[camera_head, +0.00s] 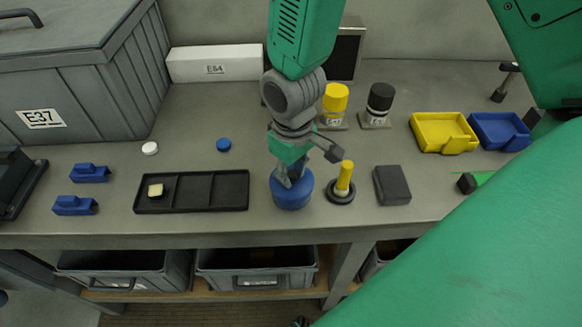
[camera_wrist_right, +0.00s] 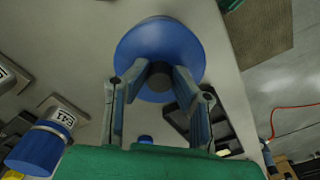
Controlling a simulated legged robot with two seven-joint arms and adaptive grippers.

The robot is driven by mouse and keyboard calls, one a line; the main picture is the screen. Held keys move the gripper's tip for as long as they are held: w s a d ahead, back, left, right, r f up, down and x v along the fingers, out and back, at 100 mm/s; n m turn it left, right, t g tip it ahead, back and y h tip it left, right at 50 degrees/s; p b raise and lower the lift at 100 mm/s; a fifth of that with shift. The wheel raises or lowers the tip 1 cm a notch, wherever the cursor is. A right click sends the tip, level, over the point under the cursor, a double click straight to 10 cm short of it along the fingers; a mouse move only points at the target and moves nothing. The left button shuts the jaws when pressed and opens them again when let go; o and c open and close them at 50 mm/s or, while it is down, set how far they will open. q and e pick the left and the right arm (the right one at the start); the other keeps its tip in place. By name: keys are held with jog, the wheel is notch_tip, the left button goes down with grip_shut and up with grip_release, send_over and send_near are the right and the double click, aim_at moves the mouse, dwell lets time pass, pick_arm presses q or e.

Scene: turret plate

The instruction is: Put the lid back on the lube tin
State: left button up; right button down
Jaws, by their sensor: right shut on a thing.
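My right gripper (camera_head: 290,178) points down over a round blue piece (camera_head: 292,196) near the front of the bench. In the right wrist view, my right gripper's fingers (camera_wrist_right: 157,80) are shut on a dark grey knob (camera_wrist_right: 158,76) at the middle of this round blue top (camera_wrist_right: 160,40), which looks like the lid of the lube tin. In the head view its blue side shows below the fingers. I cannot tell whether this is the lid alone or the lid on the tin, nor how it is seated. My left gripper is not in view.
A black divided tray (camera_head: 222,190) lies just left of the blue piece. A yellow peg on a dark base (camera_head: 342,190) and a dark block (camera_head: 391,185) stand close on the right. Yellow (camera_head: 444,132) and blue bins (camera_head: 500,131) are further right. The bench's front edge is near.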

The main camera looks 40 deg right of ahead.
jog(key=c, duration=1.3)
grip_release()
jog(key=o, duration=0.5)
notch_tip(320, 180, up, 5)
jog(key=p, duration=0.5)
jog(key=shift+f, duration=0.1)
jog(key=shift+r, duration=1.1)
